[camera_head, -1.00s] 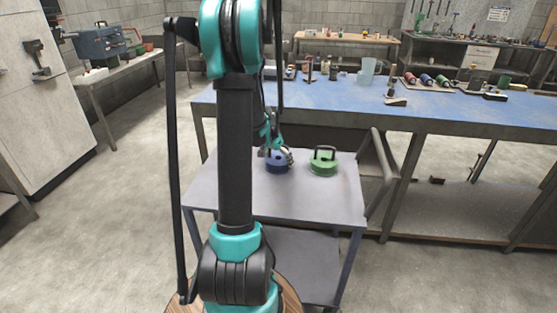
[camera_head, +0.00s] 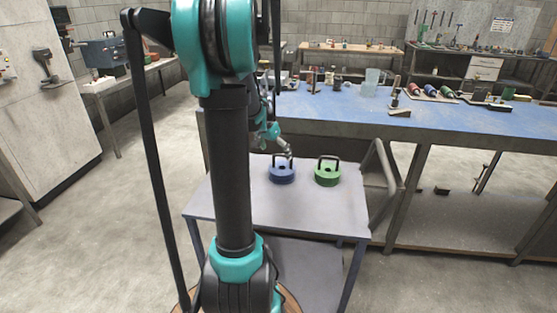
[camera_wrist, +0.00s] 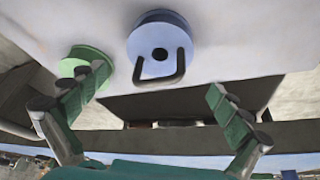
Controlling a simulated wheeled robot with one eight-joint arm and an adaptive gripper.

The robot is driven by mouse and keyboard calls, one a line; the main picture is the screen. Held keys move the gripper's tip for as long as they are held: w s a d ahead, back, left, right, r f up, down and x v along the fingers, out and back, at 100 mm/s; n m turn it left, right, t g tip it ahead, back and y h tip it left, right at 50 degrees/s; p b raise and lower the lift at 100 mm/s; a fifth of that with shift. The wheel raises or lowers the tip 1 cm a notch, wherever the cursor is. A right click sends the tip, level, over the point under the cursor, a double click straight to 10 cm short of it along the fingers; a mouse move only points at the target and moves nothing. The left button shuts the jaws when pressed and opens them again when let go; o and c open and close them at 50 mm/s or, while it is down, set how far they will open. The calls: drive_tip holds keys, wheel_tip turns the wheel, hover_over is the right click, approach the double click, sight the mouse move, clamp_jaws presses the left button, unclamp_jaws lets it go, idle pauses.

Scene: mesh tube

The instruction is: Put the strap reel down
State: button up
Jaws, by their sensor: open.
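A blue reel (camera_head: 282,177) with a black handle rests upright on the grey cart top (camera_head: 335,212). A similar green reel (camera_head: 327,178) with a dark handle stands to its right, apart from it. My gripper (camera_head: 283,147) is just above and behind the blue reel, clear of its handle. In the wrist view, the blue reel (camera_wrist: 160,33) lies beyond my open, empty gripper (camera_wrist: 158,84), with its handle towards the gap between the fingers. The green reel (camera_wrist: 84,58) is partly hidden behind the left finger there.
A long blue-topped workbench (camera_head: 340,112) stands close behind the cart. It bears a clear jug (camera_head: 373,82), bottles and tools. A bent tube frame (camera_head: 380,175) is at the cart's right side. The cart's front top is clear.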

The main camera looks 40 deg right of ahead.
drive_tip(key=a+f+n+t+y, duration=0.15)
drive_tip(key=a+n, duration=0.55)
drive_tip(key=a, duration=1.6)
drive_tip(key=s+a+f+n+t+y, duration=0.1)
drive_tip(key=s+a+n, duration=0.3)
drive_tip(key=a, duration=0.5)
drive_tip(key=s+a+f+n+t+y, duration=0.1)
drive_tip(key=s+a+f+n, duration=0.3)
drive_tip(key=a, duration=0.6)
drive_tip(key=shift+s+f+n+y, duration=0.3)
drive_tip(key=shift+s+n+y, duration=0.15)
drive_tip(key=shift+s+n, duration=0.2)
